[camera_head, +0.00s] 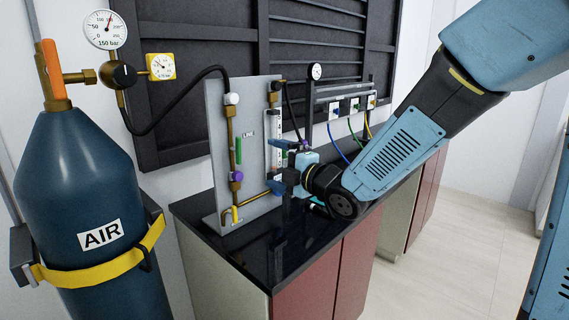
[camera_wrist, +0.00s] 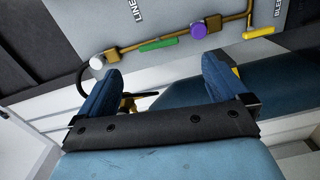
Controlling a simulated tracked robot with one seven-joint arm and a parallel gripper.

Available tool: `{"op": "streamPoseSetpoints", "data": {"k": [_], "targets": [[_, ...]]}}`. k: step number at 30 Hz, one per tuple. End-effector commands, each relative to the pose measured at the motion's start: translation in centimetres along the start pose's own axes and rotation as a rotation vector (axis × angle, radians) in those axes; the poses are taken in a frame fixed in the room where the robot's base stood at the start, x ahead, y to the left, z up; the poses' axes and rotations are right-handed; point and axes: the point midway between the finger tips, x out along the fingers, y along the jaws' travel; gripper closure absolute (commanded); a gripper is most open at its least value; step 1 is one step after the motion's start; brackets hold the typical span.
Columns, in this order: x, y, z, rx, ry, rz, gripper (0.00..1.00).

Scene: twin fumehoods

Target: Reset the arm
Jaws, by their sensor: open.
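My gripper (camera_head: 277,166) is at the end of my blue and black arm, in front of the grey valve panel (camera_head: 219,140) in the head view. Its two dark blue fingers are spread, with nothing seen between them. In the wrist view my gripper (camera_wrist: 158,75) is also open and empty. The panel (camera_wrist: 185,14) shows beyond the fingertips there, with a white knob (camera_wrist: 97,62), a green handle (camera_wrist: 158,44) and a purple knob (camera_wrist: 198,31). Part of the panel's right side is hidden behind my gripper in the head view.
A blue AIR cylinder (camera_head: 85,180) with a yellow strap (camera_head: 95,262) stands at the left. Its gauges (camera_head: 105,30) and black hose (camera_head: 165,115) lead to the panel. The panel stands on a black counter (camera_head: 262,252) over red cabinets (camera_head: 310,290). Open floor (camera_head: 470,260) lies at right.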

Motion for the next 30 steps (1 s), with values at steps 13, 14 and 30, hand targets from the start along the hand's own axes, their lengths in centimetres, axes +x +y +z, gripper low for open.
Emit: {"op": "streamPoseSetpoints", "data": {"k": [13,14,30], "targets": [[-11.7,2.7,10.3,0.514,-0.553,-0.155,0.0],[-12.8,2.8,10.8,0.559,-0.594,-0.159,0.0],[-33.0,1.1,8.0,1.432,-1.261,-0.112,0.0]]}}
